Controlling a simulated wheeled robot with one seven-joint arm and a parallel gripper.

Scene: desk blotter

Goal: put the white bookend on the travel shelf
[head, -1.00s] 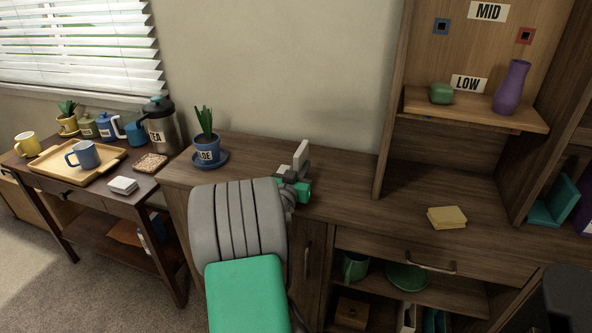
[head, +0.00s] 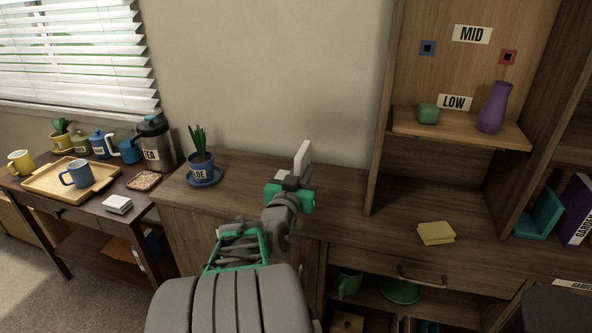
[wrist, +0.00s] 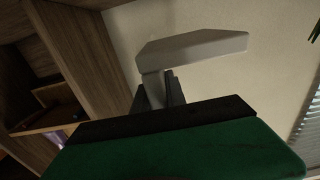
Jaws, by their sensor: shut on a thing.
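The white bookend (head: 302,160) is a pale angled piece held upright above the cabinet top in the head view. My gripper (head: 291,184) is shut on it. In the wrist view the bookend (wrist: 192,48) stands up from between the dark fingers (wrist: 160,98), one plate spreading out at its far end. Part of its lower end is hidden by the fingers. No shelf in view is labelled travel.
A potted aloe (head: 200,167) stands left of my gripper. Yellow notes (head: 436,233) lie on the cabinet top (head: 345,200) at the right. A teal bookend (head: 540,213) is farther right. An upright panel (head: 382,120) borders the shelf's left side.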

